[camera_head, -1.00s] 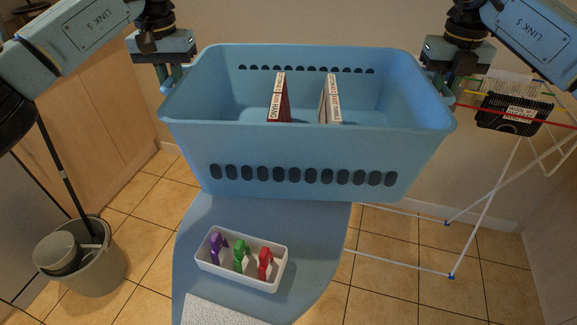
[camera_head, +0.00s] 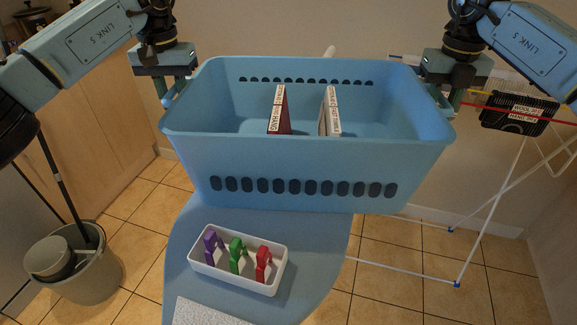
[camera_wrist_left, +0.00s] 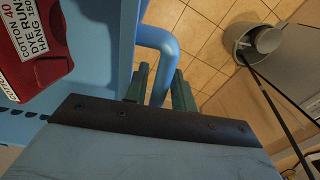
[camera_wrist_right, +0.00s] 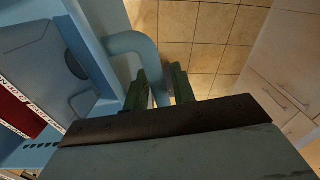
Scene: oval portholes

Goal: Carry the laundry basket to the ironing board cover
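The light blue laundry basket (camera_head: 305,165) is held level by both side handles, in the middle of the head view. It hides the far part of the blue ironing board cover (camera_head: 195,240); any gap beneath it cannot be judged. My left gripper (camera_head: 172,94) is shut on the left handle, and the left wrist view shows this handle (camera_wrist_left: 160,65) between its green fingers. My right gripper (camera_head: 448,100) is shut on the right handle, which shows between the fingers in the right wrist view (camera_wrist_right: 150,60).
A white tray (camera_head: 210,273) with purple, green and red pegs sits on the cover's near part, beside a white cloth (camera_head: 205,313). A white drying rack (camera_head: 490,215) with a black labelled item (camera_head: 517,115) stands right. A grey bucket (camera_head: 85,275) stands on the floor at left.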

